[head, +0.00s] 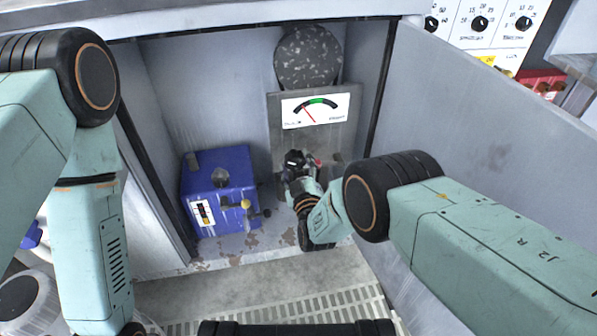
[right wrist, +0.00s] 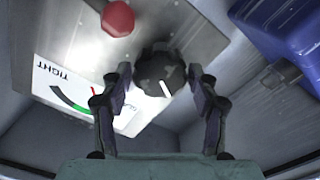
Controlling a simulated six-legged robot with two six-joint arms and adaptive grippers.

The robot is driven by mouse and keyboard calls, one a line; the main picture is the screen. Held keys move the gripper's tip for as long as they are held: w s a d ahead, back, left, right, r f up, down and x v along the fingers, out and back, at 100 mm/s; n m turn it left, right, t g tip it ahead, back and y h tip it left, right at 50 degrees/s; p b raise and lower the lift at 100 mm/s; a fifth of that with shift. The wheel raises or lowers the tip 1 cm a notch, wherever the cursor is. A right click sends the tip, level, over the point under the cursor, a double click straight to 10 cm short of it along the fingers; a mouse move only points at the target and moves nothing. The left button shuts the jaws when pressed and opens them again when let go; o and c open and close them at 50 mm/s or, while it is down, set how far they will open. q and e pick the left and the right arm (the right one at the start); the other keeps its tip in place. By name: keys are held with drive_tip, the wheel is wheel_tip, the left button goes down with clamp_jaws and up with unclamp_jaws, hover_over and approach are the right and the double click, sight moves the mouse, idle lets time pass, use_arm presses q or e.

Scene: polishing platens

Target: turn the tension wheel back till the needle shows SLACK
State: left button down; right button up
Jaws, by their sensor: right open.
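The tension wheel (right wrist: 157,70) is a dark, worn knob with a white mark on its rim, on a grey metal panel (head: 290,140). It also shows in the head view (head: 295,160), partly hidden by my gripper. Above it, the white gauge (head: 335,111) has a green band and a red needle (head: 309,114). The needle leans left of the green band, towards the SLACK end. My right gripper (right wrist: 159,76) is open, its fingers on either side of the wheel; I cannot tell whether they touch it. My left arm shows at the left, but its gripper is out of view.
A red button (right wrist: 118,18) sits beside the wheel. A blue box (head: 215,180) with small levers stands left of the panel inside the cabinet. A speckled dark disc (head: 308,58) is above the gauge. An open door (head: 480,120) stands at the right.

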drive_tip(key=s+d, duration=0.1)
drive_tip(key=s, duration=0.6)
drive_tip(key=shift+d, duration=0.2)
idle(0.4)
